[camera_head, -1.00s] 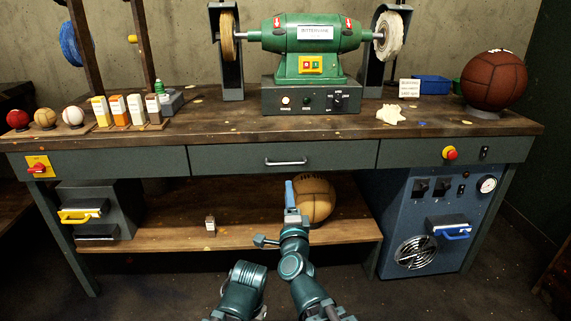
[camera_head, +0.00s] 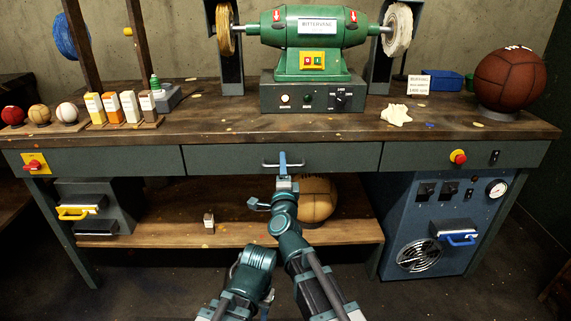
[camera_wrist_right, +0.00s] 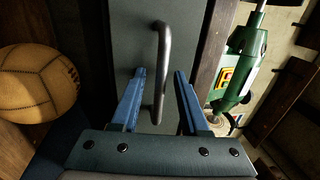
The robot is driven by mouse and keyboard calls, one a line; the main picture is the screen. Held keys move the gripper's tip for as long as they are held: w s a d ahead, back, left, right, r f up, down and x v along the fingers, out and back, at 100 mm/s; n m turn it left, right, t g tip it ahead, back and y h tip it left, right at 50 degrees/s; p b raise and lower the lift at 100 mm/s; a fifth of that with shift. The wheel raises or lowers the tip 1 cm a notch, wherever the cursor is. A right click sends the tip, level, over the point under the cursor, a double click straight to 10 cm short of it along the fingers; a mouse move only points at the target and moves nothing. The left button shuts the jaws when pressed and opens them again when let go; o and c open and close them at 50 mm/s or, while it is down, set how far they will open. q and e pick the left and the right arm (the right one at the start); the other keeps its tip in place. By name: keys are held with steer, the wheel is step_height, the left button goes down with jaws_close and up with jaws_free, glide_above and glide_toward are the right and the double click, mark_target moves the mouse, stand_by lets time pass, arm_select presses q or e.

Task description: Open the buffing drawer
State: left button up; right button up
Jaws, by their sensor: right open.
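The middle drawer (camera_head: 225,159) under the bench top is shut, its grey-green front level with the panels beside it. Its metal bar handle (camera_head: 270,165) runs sideways across the front. My right gripper (camera_head: 283,160) is at the handle, with blue fingers pointing at the drawer. In the right wrist view the right gripper (camera_wrist_right: 160,74) is open, and the handle (camera_wrist_right: 162,45) runs between its two fingers without being clamped. The drawer front (camera_wrist_right: 125,40) fills the view behind it.
A tan ball (camera_head: 317,200) lies on the lower shelf (camera_head: 160,233) close beside my right wrist. A green buffing machine (camera_head: 308,40) stands on the bench. A blue cabinet (camera_head: 398,215) is at right, and a grey unit with a yellow handle (camera_head: 73,212) is at left.

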jaws_close()
stand_by(1.4)
